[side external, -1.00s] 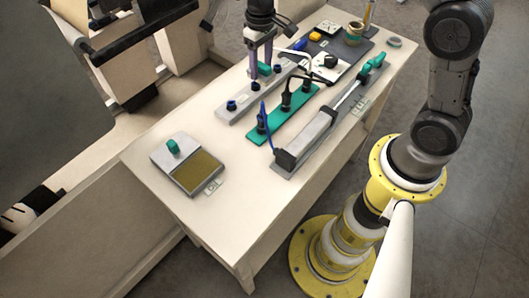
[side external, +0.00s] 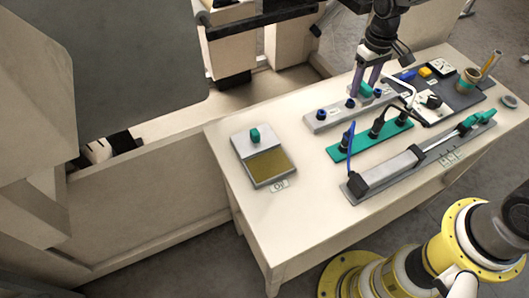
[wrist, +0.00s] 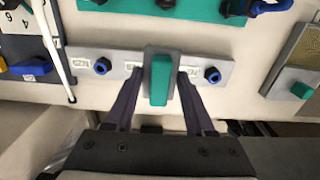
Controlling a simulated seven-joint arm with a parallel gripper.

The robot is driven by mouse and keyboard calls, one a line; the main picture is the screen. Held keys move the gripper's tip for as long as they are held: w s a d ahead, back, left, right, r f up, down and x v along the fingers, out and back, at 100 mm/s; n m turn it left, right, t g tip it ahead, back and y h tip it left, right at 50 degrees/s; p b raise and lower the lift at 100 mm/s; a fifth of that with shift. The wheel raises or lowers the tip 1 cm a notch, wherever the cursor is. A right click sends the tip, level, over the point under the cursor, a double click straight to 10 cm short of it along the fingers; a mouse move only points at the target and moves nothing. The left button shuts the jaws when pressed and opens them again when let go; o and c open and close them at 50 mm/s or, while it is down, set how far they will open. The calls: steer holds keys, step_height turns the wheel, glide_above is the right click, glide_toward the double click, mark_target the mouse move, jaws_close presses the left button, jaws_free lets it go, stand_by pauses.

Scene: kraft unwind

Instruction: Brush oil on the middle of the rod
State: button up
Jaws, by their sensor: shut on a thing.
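The silvery rod (side external: 440,142) runs from a grey cylinder body (side external: 388,172) to a teal end piece (side external: 478,121) in the side view. The oil tray (side external: 263,157), with an olive pad and a teal knob, sits at the left of the table; part of it shows in the wrist view (wrist: 283,72). My gripper (side external: 365,90) is shut on a grey block with a teal strip (wrist: 160,80), over the grey strip with blue fittings. The block hides the strip's middle in the wrist view. I cannot tell whether it carries bristles. The gripper is away from rod and tray.
The grey strip (side external: 335,114) and a teal plate (side external: 362,142) with black plugs lie between tray and cylinder. A blue cable stands by the cylinder. A dark mat at the back right holds a cup (side external: 467,82) and small parts. The front left tabletop is clear.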

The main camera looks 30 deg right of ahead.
stand_by(0.3)
steer(key=shift+n, duration=0.6)
steer(key=shift+w+r+n, duration=0.1)
steer(key=shift+r+n, duration=0.05)
steer(key=shift+n, duration=0.35)
steer(key=w+a+n, duration=0.1)
steer(key=a+n, duration=0.4)
steer(key=n, duration=1.1)
glide_toward(270, 165)
steer(key=shift+f, duration=2.1)
steer(key=shift+f, duration=0.75)
